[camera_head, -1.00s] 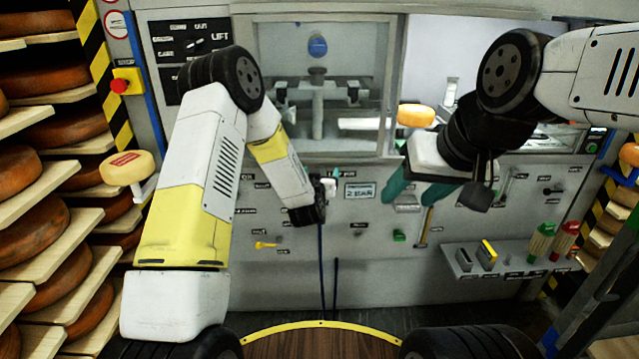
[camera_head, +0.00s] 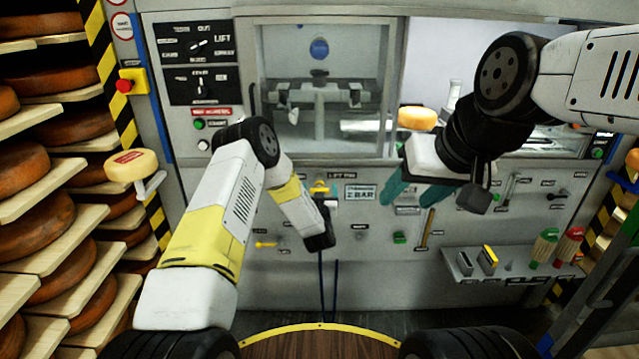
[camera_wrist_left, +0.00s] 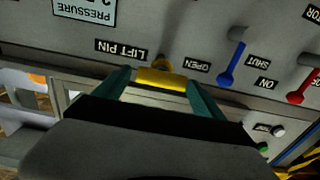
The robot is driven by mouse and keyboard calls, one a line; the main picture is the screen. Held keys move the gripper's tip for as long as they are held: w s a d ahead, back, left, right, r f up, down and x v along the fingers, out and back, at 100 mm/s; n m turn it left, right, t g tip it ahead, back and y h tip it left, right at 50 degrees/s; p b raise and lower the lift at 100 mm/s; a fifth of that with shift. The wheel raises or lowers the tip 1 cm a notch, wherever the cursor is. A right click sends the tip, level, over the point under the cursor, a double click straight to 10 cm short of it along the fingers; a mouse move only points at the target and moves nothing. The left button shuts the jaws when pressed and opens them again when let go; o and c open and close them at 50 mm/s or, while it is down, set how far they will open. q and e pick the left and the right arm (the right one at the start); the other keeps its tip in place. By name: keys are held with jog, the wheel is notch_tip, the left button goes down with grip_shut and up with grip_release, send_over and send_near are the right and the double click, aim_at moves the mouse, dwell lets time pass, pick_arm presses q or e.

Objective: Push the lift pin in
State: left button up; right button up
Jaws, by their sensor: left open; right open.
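The lift pin (camera_head: 320,187) has a yellow handle and sits in the grey panel under its LIFT PIN label. In the left wrist view, which is upside down, its yellow crossbar (camera_wrist_left: 161,79) lies between the teal fingertips of my left gripper (camera_wrist_left: 160,86). The gripper is open around the bar; I cannot tell whether either finger touches it. How far the pin stands out is unclear. In the head view, my left gripper (camera_head: 325,203) is at the panel just below the pin, its fingers mostly hidden. My right gripper (camera_head: 411,193) is open and empty, right of the pressure sign.
A PRESSURE sign (camera_head: 360,193) is right of the pin. A blue lever (camera_wrist_left: 232,62) and a red lever (camera_wrist_left: 303,88) show in the wrist view. A tool shelf (camera_head: 505,262) juts out at lower right. Cheese racks (camera_head: 70,240) line the left.

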aim_at(320, 173)
pick_arm(q)
jog(key=shift+w, duration=0.2)
grip_shut()
jog(key=w, duration=0.6)
jog(key=shift+w+r, duration=0.15)
grip_release()
jog(key=shift+w, duration=0.1)
